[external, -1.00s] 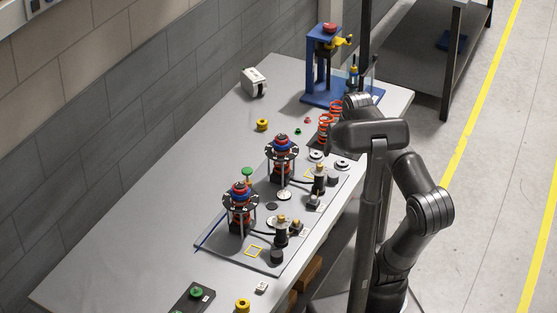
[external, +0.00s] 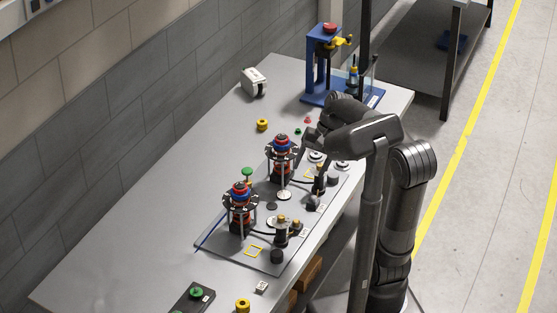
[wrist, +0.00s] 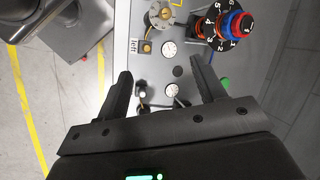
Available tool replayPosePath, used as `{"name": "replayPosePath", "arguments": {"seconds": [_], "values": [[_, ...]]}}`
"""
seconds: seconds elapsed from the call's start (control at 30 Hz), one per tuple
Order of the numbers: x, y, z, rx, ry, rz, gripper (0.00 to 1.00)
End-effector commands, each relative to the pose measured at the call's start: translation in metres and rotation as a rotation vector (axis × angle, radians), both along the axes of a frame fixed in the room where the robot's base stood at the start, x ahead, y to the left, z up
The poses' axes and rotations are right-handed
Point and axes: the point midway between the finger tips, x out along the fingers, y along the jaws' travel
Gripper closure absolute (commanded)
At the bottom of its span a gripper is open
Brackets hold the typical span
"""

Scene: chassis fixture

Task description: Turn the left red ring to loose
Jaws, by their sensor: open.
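Two upright stacks with red and blue rings stand on a grey plate (external: 215,243): the nearer stack (external: 240,192) at lower left and the farther stack (external: 281,146) behind it. My gripper (wrist: 163,78) is open and empty, apart from the stack. In the external view my gripper (external: 313,136) is above the table, right of the farther stack.
Black posts, cables and round discs (external: 284,195) sit on the plate near the stacks. A blue stand (external: 318,62) is at the back. A green button box (external: 194,297) and yellow knob (external: 243,305) are at the front. The table's left side is clear.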

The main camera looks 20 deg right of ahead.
Motion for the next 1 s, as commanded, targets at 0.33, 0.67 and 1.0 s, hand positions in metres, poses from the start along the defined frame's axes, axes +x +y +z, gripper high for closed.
{"name": "replayPosePath", "arguments": {"seconds": [0.33, 0.67, 1.0], "values": [[0.036, 0.068, -0.046, 0.350, 0.541, -0.182, 0.37], [0.082, 0.109, -0.078, 0.624, 1.016, -0.361, 0.37], [0.098, 0.123, -0.089, 0.717, 1.175, -0.422, 0.37]]}}
